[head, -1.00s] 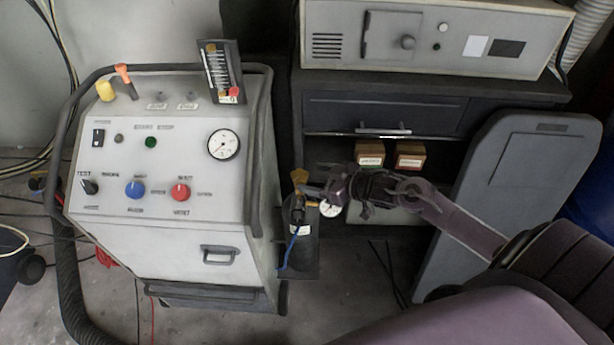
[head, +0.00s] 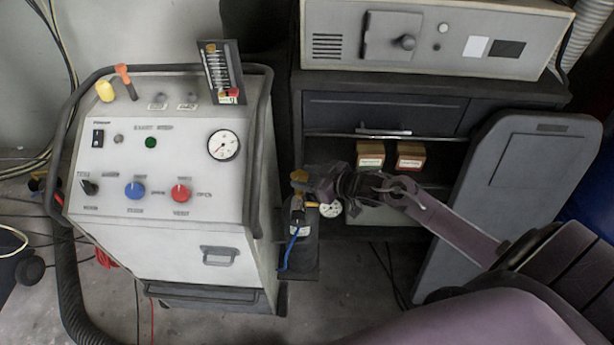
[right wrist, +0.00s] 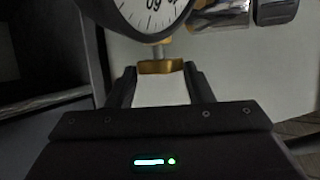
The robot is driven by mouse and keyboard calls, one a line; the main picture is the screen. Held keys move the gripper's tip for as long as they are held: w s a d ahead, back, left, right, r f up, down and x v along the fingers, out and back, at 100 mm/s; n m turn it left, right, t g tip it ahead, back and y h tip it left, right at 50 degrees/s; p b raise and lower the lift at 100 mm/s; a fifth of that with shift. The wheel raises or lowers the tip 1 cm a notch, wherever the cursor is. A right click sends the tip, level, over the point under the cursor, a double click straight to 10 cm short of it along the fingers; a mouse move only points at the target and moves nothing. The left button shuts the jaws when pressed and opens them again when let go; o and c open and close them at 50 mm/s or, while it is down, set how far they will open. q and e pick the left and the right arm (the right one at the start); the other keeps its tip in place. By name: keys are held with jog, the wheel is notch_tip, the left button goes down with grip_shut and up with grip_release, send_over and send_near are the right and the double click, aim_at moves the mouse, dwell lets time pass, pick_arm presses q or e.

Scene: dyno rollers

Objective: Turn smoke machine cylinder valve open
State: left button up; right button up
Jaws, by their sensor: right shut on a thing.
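The brass valve knob (head: 299,175) sits on top of the small dark cylinder (head: 297,215) at the right side of the smoke machine (head: 165,180). My right gripper (head: 307,184) reaches it from the right and is shut on it. In the right wrist view the brass knob (right wrist: 160,67) lies between the two fingertips (right wrist: 160,74). A round white gauge (head: 330,208) stands beside the cylinder, just below my gripper; it also shows large in the right wrist view (right wrist: 152,14). The far side of the knob is hidden. My left gripper is not in view.
A blue hose (head: 288,248) hangs from the cylinder. A dark cabinet (head: 420,115) with two small boxes on its shelf stands behind my right arm. A grey panel (head: 500,210) leans at the right. Cables lie on the floor at the left.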

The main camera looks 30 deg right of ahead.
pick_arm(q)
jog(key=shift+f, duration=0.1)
pick_arm(e)
jog(key=shift+w+d+n+g+y+b, duration=0.25)
jog(key=shift+n+g+y+b, duration=0.25)
jog(key=shift+n+y+b, duration=0.25)
pick_arm(q)
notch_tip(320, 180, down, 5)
jog(key=b, duration=0.3)
pick_arm(e)
jog(key=n+g+y, duration=0.1)
jog(key=n+y, duration=0.1)
jog(key=shift+w+d+f+n+g, duration=0.1)
jog(key=shift+d+f+n+g, duration=0.1)
jog(key=shift+n+g, duration=0.2)
jog(key=n+g+b, duration=0.1)
jog(key=b, duration=0.1)
jog(key=g+y+b, duration=0.1)
jog(key=b, duration=0.1)
jog(key=shift+w+r+n+y, duration=0.15)
jog(key=shift+n+y, duration=0.1)
jog(key=shift+n, duration=0.1)
jog(key=shift+r, duration=0.1)
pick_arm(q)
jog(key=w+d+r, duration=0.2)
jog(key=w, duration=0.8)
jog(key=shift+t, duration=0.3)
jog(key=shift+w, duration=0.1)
pick_arm(e)
jog(key=o, duration=1)
